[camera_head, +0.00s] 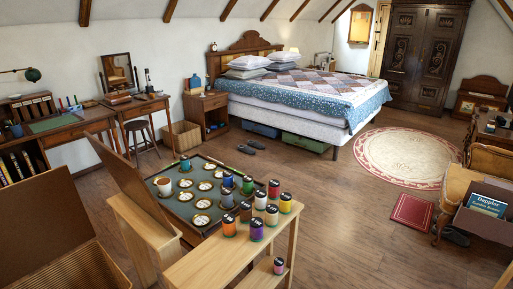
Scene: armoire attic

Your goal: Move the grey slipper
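A pair of dark grey slippers lies on the wooden floor beside the bed. One slipper (246,150) is nearer and to the left; the other slipper (257,144) is just behind it to the right. They look close together and flat on the floor. Dark footwear (455,236) also lies on the floor under the chair at the right, partly hidden; I cannot tell whether it is slippers or shoes. Neither of my grippers is in view.
A wooden stand (240,262) with several paint pots and a game-like table (190,214) fill the near middle. The bed (300,120) has boxes (306,143) under it. The floor (330,200) right of the table is open, up to a round rug (408,158).

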